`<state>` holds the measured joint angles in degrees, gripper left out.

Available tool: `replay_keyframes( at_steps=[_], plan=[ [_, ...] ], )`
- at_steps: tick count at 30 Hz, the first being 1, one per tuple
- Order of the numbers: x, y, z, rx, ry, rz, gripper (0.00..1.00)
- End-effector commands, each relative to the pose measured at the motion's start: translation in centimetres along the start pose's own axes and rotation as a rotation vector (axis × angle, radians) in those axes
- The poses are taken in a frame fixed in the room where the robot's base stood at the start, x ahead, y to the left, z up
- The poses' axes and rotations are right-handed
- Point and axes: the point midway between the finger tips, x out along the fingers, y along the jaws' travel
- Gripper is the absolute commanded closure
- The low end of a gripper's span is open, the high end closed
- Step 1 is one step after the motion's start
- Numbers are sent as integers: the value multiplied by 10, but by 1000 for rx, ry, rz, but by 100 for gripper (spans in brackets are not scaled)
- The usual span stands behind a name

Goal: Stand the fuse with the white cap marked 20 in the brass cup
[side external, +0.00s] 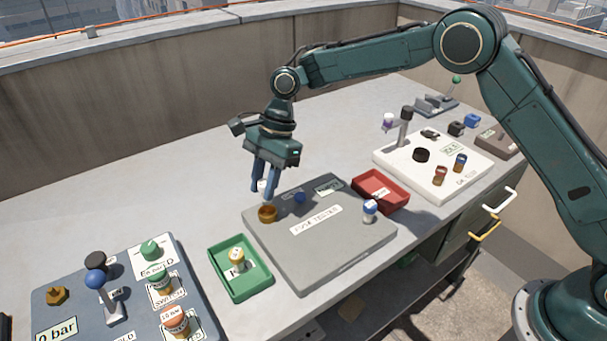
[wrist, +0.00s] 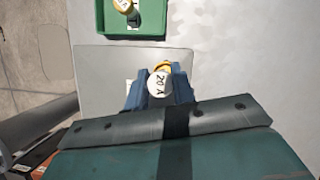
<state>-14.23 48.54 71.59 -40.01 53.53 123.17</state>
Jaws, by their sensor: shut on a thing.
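My gripper (side external: 263,196) is shut on the fuse with the white cap (side external: 262,185). In the wrist view the cap (wrist: 158,86) reads 20 and sits between the blue fingers (wrist: 158,92). The fingers point down over the brass cup (side external: 267,213), at the left corner of the grey fuse tester (side external: 330,245). A bit of the cup's brass rim (wrist: 163,66) shows past the cap in the wrist view. The fingers hide the fuse's lower end, so I cannot tell whether it is inside the cup or just above it.
A green tray (side external: 213,265) holding a yellow-topped fuse (side external: 237,259) stands left of the tester. A red tray (side external: 398,203) is behind its right side. A blue-grey switch panel (side external: 70,310) is at front left, a white panel (side external: 400,160) at right.

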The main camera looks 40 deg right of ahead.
Motion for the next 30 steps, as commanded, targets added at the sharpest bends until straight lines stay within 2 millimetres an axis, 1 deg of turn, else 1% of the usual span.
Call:
replay_keyframes(
  at_steps=[6, 12, 30],
  plan=[
    [12, 0, -4, 0, 0, 0, 97],
    [18, 0, -7, 0, 0, 1, 97],
    [19, 0, -8, -1, 0, 0, 97]
  ],
)
